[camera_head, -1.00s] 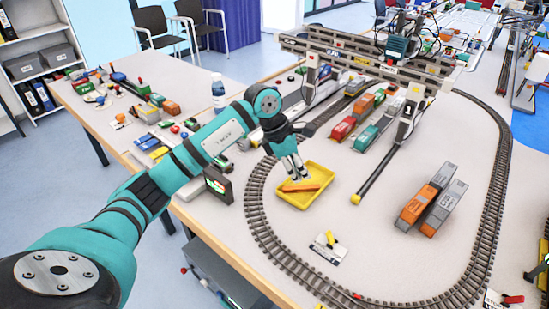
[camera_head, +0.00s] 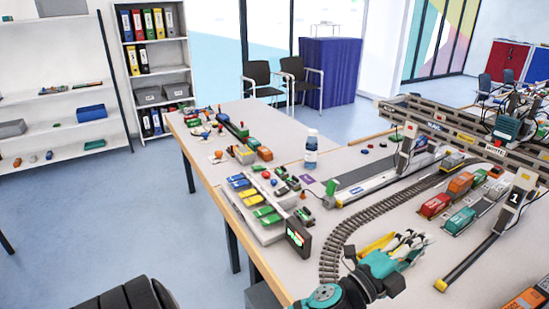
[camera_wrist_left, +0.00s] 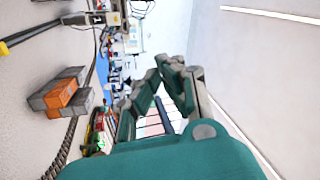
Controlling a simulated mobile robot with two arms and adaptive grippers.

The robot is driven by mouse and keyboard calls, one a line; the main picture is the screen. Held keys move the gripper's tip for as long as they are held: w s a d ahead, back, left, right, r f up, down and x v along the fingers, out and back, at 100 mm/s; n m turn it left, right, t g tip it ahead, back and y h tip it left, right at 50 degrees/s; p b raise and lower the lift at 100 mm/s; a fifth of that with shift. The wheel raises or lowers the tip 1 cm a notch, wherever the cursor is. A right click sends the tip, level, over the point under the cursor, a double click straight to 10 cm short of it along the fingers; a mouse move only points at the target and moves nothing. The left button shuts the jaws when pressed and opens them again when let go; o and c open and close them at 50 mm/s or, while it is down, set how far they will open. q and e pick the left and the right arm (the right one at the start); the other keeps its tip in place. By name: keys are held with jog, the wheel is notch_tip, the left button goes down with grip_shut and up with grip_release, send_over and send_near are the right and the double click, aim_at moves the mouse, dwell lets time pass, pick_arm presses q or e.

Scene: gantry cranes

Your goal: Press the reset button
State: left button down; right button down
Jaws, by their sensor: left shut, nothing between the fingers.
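My left gripper (camera_head: 412,243) is shut and empty, in front of the yellow tray (camera_head: 372,246) in the head view. The tray is largely hidden behind it. In the left wrist view the fingers (camera_wrist_left: 168,72) are together, with nothing between them. Small round buttons, one red (camera_head: 367,149), lie on the table beyond the long grey bar, well away from the gripper. A red knob (camera_head: 265,174) stands among the toy vehicles to the left. No label is readable, so I cannot tell which is the reset button. My right gripper is not in view.
The curved track (camera_head: 347,228) runs beside the tray. A small dark screen (camera_head: 298,237) stands at the table's front edge. A water bottle (camera_head: 311,150) stands farther back. The gantry beam (camera_head: 470,135) and crane post (camera_head: 516,200) occupy the right. Orange and grey wagons (camera_wrist_left: 62,92) show in the wrist view.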

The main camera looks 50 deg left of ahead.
pick_arm(q)
jog(key=s+a+f+n+g+y, duration=0.3)
jog(key=s+f+n+g, duration=0.15)
jog(key=f, duration=0.35)
jog(key=s+a+f+n+g+y, duration=0.3)
jog(key=s+f+n, duration=0.1)
jog(key=f+n, duration=0.25)
jog(key=s+d+f+n+g+h+b, duration=0.15)
jog(key=s+f+n+g, duration=0.25)
jog(key=s+f+g, duration=0.9)
jog(key=s+f+t+b, duration=0.1)
jog(key=s+f, duration=0.2)
jog(key=f, duration=0.7)
jog(key=s+d+f+b, duration=0.1)
jog(key=s+f, duration=0.2)
jog(key=f, duration=0.8)
jog(key=s+f+t+b, duration=0.1)
jog(key=s+f, duration=0.3)
jog(key=f, duration=0.6)
jog(key=s+a+f+g+b, duration=0.1)
jog(key=s+a+f+b, duration=0.1)
jog(key=s+f, duration=1.3)
jog(key=shift+a+f, duration=0.3)
jog(key=shift+f, duration=0.1)
jog(key=shift+a, duration=0.15)
